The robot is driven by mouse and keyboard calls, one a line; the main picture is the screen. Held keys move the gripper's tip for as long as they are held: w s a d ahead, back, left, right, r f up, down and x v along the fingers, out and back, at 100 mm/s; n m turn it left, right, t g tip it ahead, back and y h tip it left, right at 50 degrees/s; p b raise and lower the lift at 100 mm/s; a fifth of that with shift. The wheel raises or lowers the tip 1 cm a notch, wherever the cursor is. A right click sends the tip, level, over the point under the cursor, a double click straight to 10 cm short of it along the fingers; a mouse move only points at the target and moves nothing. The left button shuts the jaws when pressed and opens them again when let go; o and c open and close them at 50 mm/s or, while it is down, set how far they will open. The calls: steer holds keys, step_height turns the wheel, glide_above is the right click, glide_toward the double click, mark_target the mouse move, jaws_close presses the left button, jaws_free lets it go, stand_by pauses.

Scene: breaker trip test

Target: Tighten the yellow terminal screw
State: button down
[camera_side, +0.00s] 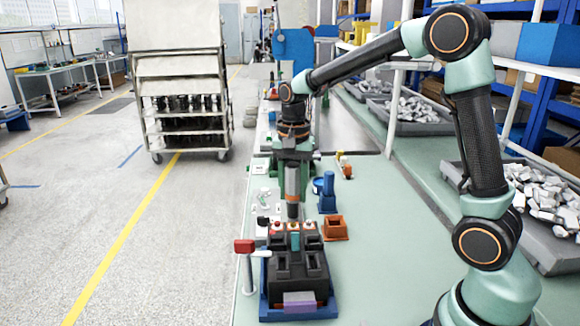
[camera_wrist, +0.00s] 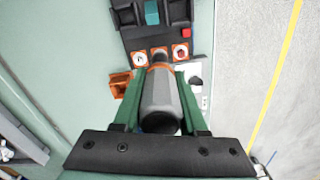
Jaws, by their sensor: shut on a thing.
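My gripper (camera_side: 293,168) is shut on a grey driver with an orange band (camera_side: 292,190), held upright with its lower end just above the breaker's terminals. In the wrist view the green fingers of my gripper (camera_wrist: 158,92) flank the driver (camera_wrist: 160,100). The black breaker block (camera_side: 287,270) has a teal toggle (camera_wrist: 152,12) and a row of three orange-ringed terminals (camera_wrist: 140,58). The driver tip hides part of the middle terminal; contact cannot be told. I cannot tell which terminal screw is yellow.
The breaker sits in a blue tray (camera_side: 268,302). A red-headed post (camera_side: 245,246) stands at its left. An orange box (camera_side: 334,228) and a blue stand (camera_side: 327,192) are at the right. The green bench (camera_side: 375,250) is clear further right, before grey bins of parts (camera_side: 545,205).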

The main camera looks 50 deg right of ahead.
mark_target(294, 165)
steer(key=shift+r, duration=2.1)
